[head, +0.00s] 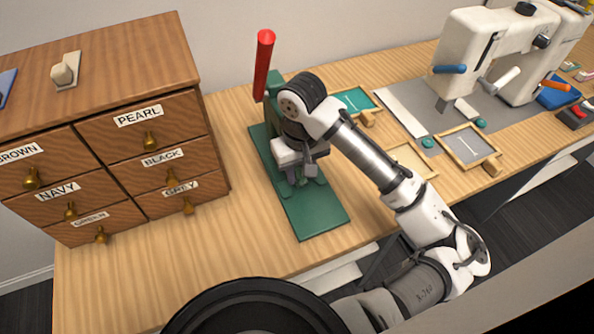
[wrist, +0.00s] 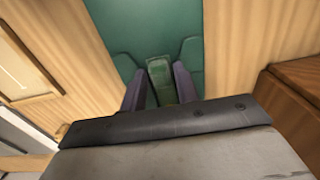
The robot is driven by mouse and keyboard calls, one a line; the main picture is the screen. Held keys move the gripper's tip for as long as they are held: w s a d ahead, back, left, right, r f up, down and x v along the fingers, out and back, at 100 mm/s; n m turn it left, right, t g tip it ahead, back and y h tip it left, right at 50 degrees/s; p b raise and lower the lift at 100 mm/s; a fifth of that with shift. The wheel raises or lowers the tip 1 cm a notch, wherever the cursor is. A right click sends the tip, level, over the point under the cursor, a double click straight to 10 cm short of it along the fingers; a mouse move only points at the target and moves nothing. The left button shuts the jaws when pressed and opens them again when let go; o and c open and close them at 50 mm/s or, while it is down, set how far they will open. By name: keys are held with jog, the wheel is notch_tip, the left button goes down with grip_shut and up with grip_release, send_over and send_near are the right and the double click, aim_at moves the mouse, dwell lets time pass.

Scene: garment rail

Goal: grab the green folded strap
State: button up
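The green folded strap (wrist: 161,78) shows in the wrist view as a narrow green piece between my fingers, over the green base of the press. My gripper (wrist: 158,86) is open, with one dark finger on each side of the strap. A gap shows at the left finger; the right finger is very close, and I cannot tell if it touches. In the head view my gripper (head: 301,180) points down over the green base plate (head: 318,220). Only a small bit of green shows at the fingertips there, and my wrist hides the rest.
A press with a red lever (head: 263,65) stands just behind my gripper. A wooden drawer cabinet (head: 190,82) is on the left. Framed trays (head: 470,147) and a white sewing machine (head: 480,50) are on the right. The bench front left is clear.

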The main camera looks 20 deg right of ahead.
grip_shut()
